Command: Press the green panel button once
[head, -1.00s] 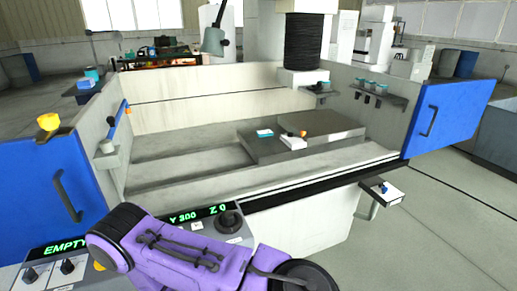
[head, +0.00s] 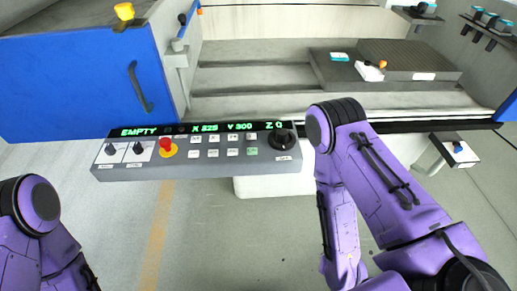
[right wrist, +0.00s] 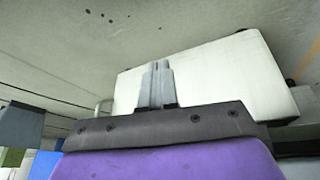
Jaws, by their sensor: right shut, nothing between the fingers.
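The control panel (head: 215,170) is a grey console with a lit green readout of EMPTY, X 825, Y 300 and Z 0. The small green button (head: 252,151) is in the lower row, at the right end of the pale keys. Nothing covers it. My right gripper (right wrist: 157,68) shows in the right wrist view, its fingers together and empty, in front of a white block. The panel's buttons are not identifiable in that view. In the head view my right arm hangs right of the panel and its gripper is hidden. My left gripper is out of frame.
A red stop knob (head: 166,146) on yellow, two dark knobs and a black dial (head: 282,139) share the panel. A blue door (head: 80,75) stands behind it at left. A small white box (head: 455,149) is on a bracket at right. The floor before the panel is clear.

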